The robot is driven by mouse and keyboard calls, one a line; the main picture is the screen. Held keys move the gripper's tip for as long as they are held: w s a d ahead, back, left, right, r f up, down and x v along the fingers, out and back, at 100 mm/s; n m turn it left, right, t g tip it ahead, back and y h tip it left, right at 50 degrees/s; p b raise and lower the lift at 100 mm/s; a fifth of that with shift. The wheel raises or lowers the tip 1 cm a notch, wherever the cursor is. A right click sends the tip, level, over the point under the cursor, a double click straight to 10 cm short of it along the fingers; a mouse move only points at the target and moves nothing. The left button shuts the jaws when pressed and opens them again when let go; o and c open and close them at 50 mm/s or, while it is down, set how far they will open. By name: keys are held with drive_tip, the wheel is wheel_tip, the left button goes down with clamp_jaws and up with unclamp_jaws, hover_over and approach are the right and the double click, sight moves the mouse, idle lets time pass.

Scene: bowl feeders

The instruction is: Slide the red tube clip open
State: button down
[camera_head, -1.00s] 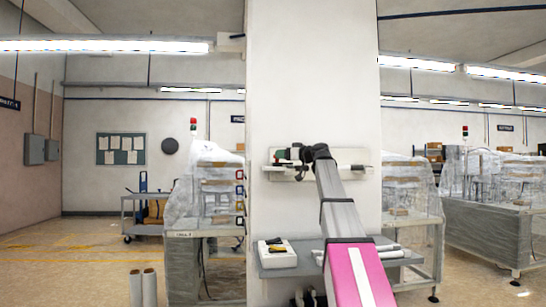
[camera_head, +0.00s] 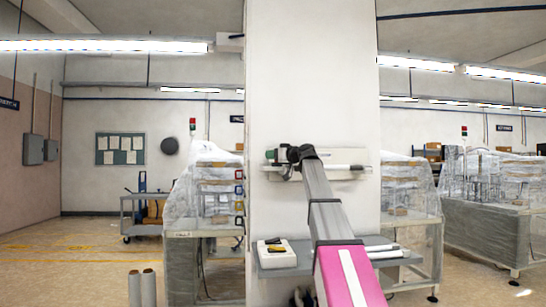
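A white tube (camera_head: 348,168) runs across a pale panel (camera_head: 340,176) on the broad white pillar. A small dark green part (camera_head: 270,155) sits at the tube's left end. I cannot make out the red clip now; the wrist or gripper may hide it. My arm reaches up to the panel, and my dark gripper (camera_head: 287,171) is at the left part of the tube. It is too small and dark to tell whether the fingers are open, shut or touching anything.
A grey shelf (camera_head: 280,271) below the panel holds a white box (camera_head: 276,255) with small dark and yellow items, and pale tubes (camera_head: 382,251) at its right. Plastic-wrapped machines (camera_head: 205,195) stand on both sides of the pillar. Two upright tubes (camera_head: 148,287) stand at lower left.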

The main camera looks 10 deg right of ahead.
drive_tip(key=shift+a, duration=2.15)
drive_tip(key=c, duration=0.8)
unclamp_jaws()
drive_tip(key=shift+a, duration=0.15)
drive_tip(key=v, duration=1.1)
drive_tip(key=shift+r, duration=0.1)
